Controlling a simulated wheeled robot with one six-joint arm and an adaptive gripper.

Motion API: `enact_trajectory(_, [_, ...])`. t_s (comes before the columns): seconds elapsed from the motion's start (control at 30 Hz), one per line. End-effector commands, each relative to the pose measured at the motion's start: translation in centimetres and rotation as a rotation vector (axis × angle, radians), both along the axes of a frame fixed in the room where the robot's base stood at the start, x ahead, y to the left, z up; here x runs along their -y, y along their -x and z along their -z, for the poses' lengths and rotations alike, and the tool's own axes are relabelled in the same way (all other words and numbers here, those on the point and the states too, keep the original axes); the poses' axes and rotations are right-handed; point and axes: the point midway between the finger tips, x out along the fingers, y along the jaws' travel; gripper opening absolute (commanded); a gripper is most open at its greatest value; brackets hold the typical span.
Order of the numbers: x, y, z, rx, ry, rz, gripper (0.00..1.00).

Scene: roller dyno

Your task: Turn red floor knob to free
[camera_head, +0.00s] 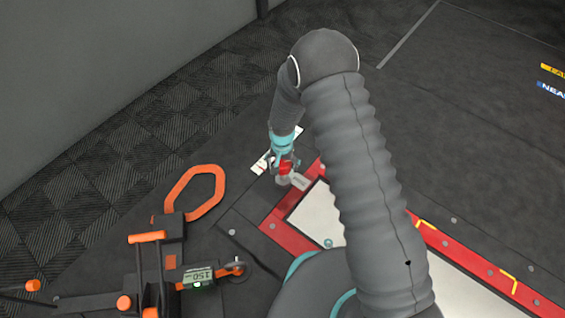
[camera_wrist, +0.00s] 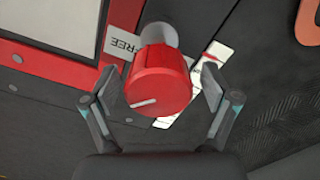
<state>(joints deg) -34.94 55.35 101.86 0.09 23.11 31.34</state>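The red floor knob (camera_wrist: 158,82) is a ribbed red cap with a white pointer line, on a grey-white stem, between the fingers in the wrist view. It shows small and partly hidden in the head view (camera_head: 285,168). My gripper (camera_wrist: 153,92) is open around the knob, one finger on each side, with visible gaps to both. The white pointer line lies toward the lower left of the knob's face in the wrist view. A grey label reading FREE (camera_wrist: 124,44) lies to the left of the stem. A white label (camera_wrist: 212,62) with print lies at the right, partly hidden.
A red-edged frame around a white panel (camera_head: 316,214) lies beside the knob. At the left stand an orange loop handle (camera_head: 217,190), a black device with orange grips (camera_head: 147,238) and a gauge reading 150 (camera_head: 199,277).

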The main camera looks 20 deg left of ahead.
Motion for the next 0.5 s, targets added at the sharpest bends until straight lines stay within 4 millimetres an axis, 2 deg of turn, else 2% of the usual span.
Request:
enact_trajectory(0.27, [0.1,-0.3,-0.3,0.004,-0.002,0.002,0.87])
enact_trajectory(0.37, [0.1,-0.3,-1.1,0.005,-0.003,0.002,0.87])
enact_trajectory(0.5, [0.1,-0.4,-3.3,0.007,-0.004,0.004,0.87])
